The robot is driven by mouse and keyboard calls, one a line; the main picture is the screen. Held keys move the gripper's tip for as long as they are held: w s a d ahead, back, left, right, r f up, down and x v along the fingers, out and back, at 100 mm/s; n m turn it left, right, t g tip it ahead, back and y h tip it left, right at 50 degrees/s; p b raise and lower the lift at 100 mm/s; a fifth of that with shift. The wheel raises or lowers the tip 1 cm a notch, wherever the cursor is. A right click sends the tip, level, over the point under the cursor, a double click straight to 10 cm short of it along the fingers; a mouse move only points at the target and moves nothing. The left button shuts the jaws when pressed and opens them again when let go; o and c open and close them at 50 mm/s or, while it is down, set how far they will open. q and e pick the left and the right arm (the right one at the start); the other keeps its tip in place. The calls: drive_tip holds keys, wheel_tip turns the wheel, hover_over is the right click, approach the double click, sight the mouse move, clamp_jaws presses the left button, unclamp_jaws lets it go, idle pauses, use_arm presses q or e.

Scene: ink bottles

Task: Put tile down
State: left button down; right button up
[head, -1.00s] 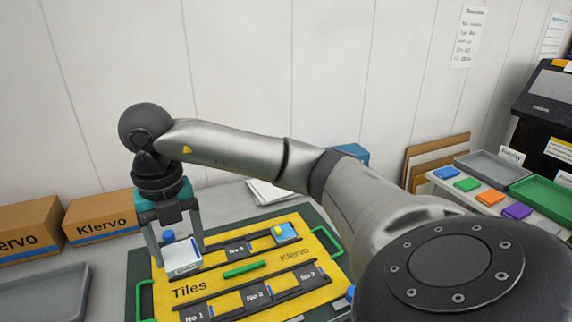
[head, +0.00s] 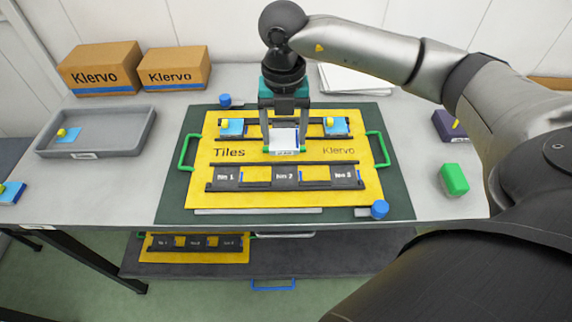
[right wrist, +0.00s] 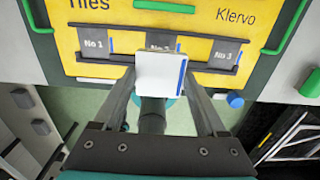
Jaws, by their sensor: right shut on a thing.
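My right gripper (head: 284,128) is shut on a white tile (head: 284,141) with a blue stripe along one edge. In the head view the tile overlaps the middle of the upper row of the yellow "Tiles" board (head: 205,178), between two blue tiles with yellow knobs (head: 232,127) (head: 336,126). In the right wrist view the white tile (right wrist: 160,73) hides part of the No 2 slot (right wrist: 160,40). It seems held above the board; the exact height is unclear. The lower row shows dark slots No 1, No 2 and No 3. My left gripper is not in view.
A grey tray (head: 140,140) with a blue tile stands left. Cardboard boxes (head: 100,68) stand at the back left. Blue knobs (head: 379,209) (head: 225,101) and a green block (head: 454,180) lie around the board. Green handles (head: 187,152) rise at the board's sides.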

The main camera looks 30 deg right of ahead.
hover_over(284, 176)
wheel_tip(284, 176, down, 7)
drive_tip(key=shift+f+b, duration=0.1)
drive_tip(key=shift+b, duration=0.3)
drive_tip(key=shift+f+b, duration=0.3)
drive_tip(key=shift+f, duration=1.75)
drive_tip(key=shift+f, duration=0.1)
drive_tip(key=o, duration=1.5)
drive_tip(key=shift+o, duration=0.2)
drive_tip(key=shift+r, duration=0.4)
wheel_tip(284, 176, up, 12)
drive_tip(key=shift+s+f+p, duration=0.1)
drive_tip(key=shift+f+p, duration=0.15)
drive_tip(key=shift+p, duration=0.55)
